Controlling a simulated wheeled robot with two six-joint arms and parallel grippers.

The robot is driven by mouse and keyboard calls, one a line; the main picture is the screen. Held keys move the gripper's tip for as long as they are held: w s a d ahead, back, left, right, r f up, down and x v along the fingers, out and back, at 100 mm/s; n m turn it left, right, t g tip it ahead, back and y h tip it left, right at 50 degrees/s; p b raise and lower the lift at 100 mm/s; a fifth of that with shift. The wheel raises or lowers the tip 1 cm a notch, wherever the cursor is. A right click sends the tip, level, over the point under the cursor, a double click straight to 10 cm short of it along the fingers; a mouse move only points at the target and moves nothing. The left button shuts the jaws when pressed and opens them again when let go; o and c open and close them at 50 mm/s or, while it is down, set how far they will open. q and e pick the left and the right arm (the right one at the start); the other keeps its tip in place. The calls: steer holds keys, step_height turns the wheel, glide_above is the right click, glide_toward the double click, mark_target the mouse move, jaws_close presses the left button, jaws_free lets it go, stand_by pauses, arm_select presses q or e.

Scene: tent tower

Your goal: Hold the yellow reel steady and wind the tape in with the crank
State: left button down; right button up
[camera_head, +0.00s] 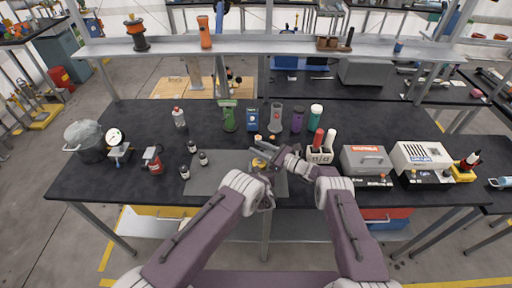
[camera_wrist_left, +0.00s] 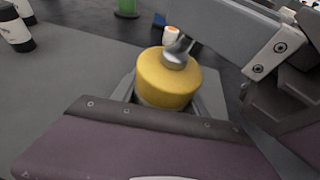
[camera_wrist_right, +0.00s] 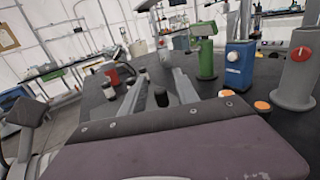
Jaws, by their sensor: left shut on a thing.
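The yellow reel (camera_wrist_left: 168,80) stands on the grey mat at the middle of the table; in the head view only a small yellow part (camera_head: 258,162) shows. My left gripper (camera_wrist_left: 168,98) has its grey fingers on either side of the reel and is shut on it. My right gripper (camera_head: 262,152) reaches in from the right above the reel. The tape is not visible.
The grey mat (camera_head: 203,180) has small dark bottles (camera_head: 203,158) at its left. Behind the reel stand a green device (camera_head: 229,117), a blue box (camera_head: 252,120) and small orange-topped pots (camera_head: 272,140). A white holder (camera_head: 320,154) is close by my right arm.

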steer(key=shift+w+a, duration=0.35)
steer(key=shift+a, duration=0.25)
jaws_close()
steer(key=shift+r, duration=0.1)
steer(key=shift+d+m+t+h, duration=0.3)
steer(key=shift+m+t+h, duration=0.35)
steer(key=shift+t, duration=0.25)
